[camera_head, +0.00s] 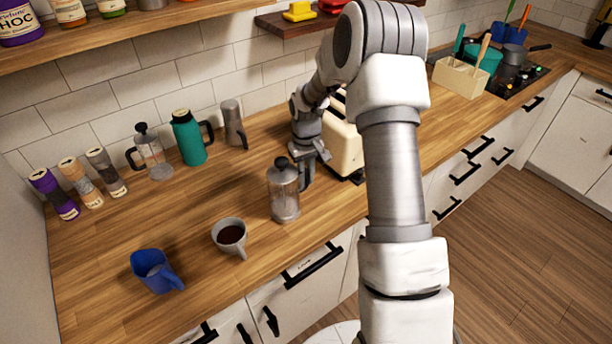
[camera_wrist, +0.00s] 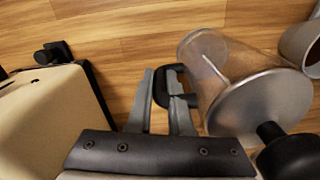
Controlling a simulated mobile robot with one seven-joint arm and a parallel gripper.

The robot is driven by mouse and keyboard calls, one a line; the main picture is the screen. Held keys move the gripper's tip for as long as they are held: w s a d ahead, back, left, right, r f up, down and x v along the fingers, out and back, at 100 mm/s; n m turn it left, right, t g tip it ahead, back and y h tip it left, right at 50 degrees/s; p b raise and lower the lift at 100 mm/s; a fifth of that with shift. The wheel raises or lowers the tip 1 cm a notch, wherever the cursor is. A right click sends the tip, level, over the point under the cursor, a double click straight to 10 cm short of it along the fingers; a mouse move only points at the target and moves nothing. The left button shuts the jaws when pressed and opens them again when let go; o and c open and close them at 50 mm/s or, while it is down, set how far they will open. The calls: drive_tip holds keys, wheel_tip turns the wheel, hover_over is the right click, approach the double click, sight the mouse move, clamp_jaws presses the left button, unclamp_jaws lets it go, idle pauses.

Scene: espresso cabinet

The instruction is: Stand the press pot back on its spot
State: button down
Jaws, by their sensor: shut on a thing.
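A press pot (camera_head: 284,197) of clear glass with a silver lid and black knob is upright at the front middle of the counter. I cannot tell whether its base touches the wood. My gripper (camera_head: 307,166) is at its right side, shut on its black handle. In the wrist view the two fingers (camera_wrist: 163,105) are on either side of the handle, with the glass body and lid of the pot (camera_wrist: 255,105) to the right. A second, similar press pot (camera_head: 154,158) stands at the back left, left of a teal jug (camera_head: 188,140).
A grey cup of dark coffee (camera_head: 230,234) and a blue pitcher (camera_head: 155,270) stand left of the held pot. A cream toaster (camera_head: 342,140) is close on the gripper's right. A grey flask (camera_head: 233,124) and several spice jars (camera_head: 80,182) line the back. Bare counter lies between.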

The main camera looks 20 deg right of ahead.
drive_tip(key=shift+f, duration=0.1)
drive_tip(key=c, duration=1.2)
unclamp_jaws()
drive_tip(key=shift+f, duration=0.1)
drive_tip(key=shift+c, duration=0.2)
drive_tip(key=o, duration=0.4)
